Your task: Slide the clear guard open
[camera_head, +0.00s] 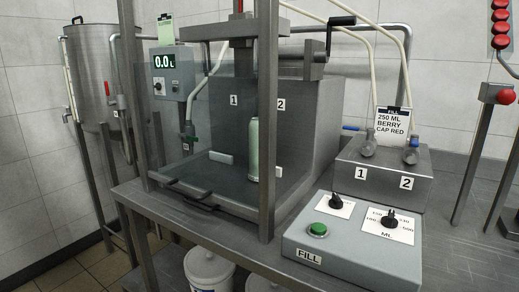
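The clear guard (205,120) is a faintly tinted, see-through pane at the front of the metal filling frame, and its edges are hard to make out. A dark handle (187,192) lies low along the front, near the frame's bottom edge. Behind the front posts, a pale green bottle (253,150) stands upright near the label 2. I cannot tell exactly how far the pane reaches across the opening. Neither of my grippers is in view.
A grey FILL box (352,245) with a green button and knobs sits at the front right of the steel bench. Behind it stands a valve block (385,180) with a card. A display box (172,75) and a steel tank (95,75) are at left. White buckets (208,270) stand below.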

